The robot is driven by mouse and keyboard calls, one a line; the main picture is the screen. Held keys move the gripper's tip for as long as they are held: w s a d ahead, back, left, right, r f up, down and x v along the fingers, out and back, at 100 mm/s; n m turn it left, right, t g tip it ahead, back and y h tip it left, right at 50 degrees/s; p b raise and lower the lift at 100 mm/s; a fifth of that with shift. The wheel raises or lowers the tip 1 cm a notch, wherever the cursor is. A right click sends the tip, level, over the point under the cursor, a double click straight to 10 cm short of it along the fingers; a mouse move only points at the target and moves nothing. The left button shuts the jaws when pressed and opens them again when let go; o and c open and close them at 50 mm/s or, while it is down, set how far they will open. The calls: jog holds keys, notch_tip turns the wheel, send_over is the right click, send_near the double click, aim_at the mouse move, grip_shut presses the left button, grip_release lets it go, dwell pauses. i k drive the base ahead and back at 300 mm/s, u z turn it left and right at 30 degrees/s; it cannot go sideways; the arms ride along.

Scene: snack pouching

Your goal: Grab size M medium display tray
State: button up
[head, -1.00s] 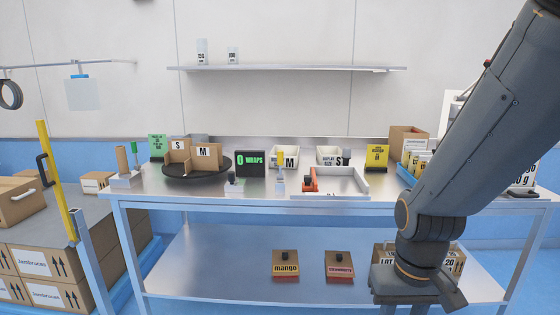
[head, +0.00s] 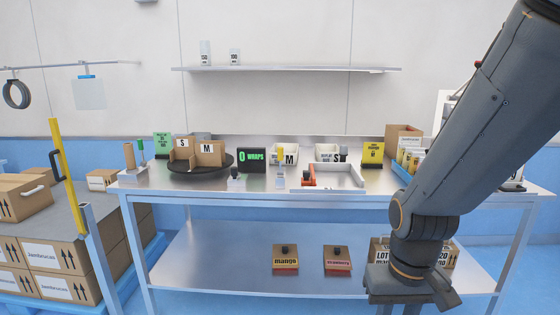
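A white tray labelled M (head: 293,149) stands toward the back of the metal table, near its middle. A yellow-topped item stands in front of it and hides part of it. A similar white tray labelled S (head: 325,148) stands just to its right, with a small dark-topped item in front. My gripper (head: 412,294) hangs low at the right, in front of the table's lower shelf, well apart from both trays. Its fingers do not show clearly, so I cannot tell whether it is open or shut.
A black round turntable (head: 205,172) holds cardboard S and M holders. A black "0 WRAPS" sign (head: 251,160) stands beside it. A low tray with a red part (head: 345,183) is at the front edge. Stacked cartons (head: 60,255) and a yellow post (head: 66,180) stand left.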

aim_at(290, 150)
jog(key=u, duration=0.45)
jog(key=k, duration=0.15)
jog(key=z, duration=1.1)
jog(key=i, duration=1.5)
jog(key=u, duration=0.6)
